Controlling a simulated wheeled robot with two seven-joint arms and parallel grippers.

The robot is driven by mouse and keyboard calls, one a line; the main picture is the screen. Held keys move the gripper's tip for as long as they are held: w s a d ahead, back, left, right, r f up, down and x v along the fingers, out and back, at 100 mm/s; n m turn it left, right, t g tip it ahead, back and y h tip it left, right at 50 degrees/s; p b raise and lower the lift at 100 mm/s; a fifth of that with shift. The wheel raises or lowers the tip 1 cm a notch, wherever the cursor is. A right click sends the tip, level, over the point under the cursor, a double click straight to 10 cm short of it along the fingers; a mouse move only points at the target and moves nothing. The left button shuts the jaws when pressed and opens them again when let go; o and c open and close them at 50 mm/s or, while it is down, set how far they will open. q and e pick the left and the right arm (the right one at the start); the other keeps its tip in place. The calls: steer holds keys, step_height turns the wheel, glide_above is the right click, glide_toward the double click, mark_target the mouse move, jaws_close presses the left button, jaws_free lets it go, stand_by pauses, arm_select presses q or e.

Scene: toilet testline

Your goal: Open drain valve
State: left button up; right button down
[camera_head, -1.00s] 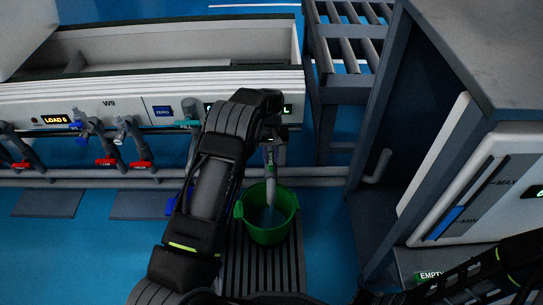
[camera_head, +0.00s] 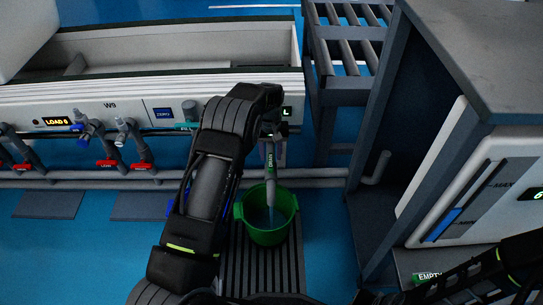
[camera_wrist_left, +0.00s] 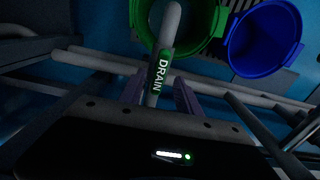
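A grey drain pipe (camera_head: 270,178) with a green DRAIN label points down toward a green bucket (camera_head: 267,222) in the head view. My left gripper (camera_head: 272,130) is at the top of this pipe, partly covered by my own wrist. In the left wrist view, the two fingers of my left gripper (camera_wrist_left: 160,95) stand apart, one on each side of the labelled pipe (camera_wrist_left: 158,72). They look open, and I see no clear contact. The drain valve's handle cannot be made out behind my gripper. The green bucket (camera_wrist_left: 175,25) also shows there. My right gripper is out of view.
A white trough (camera_head: 150,95) runs along the back, with red-handled valves (camera_head: 108,163) at left. A blue bucket (camera_wrist_left: 263,40) stands beside the green one. A slatted rack (camera_head: 345,40) and a grey cabinet (camera_head: 480,50) stand at right. Horizontal pipes (camera_head: 60,183) cross behind.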

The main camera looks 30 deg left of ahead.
mark_target(271, 162)
arm_select(q)
step_height(271, 162, up, 5)
steer(key=shift+r+p, duration=0.1)
steer(key=shift+p, duration=0.5)
steer(key=shift+s, duration=0.15)
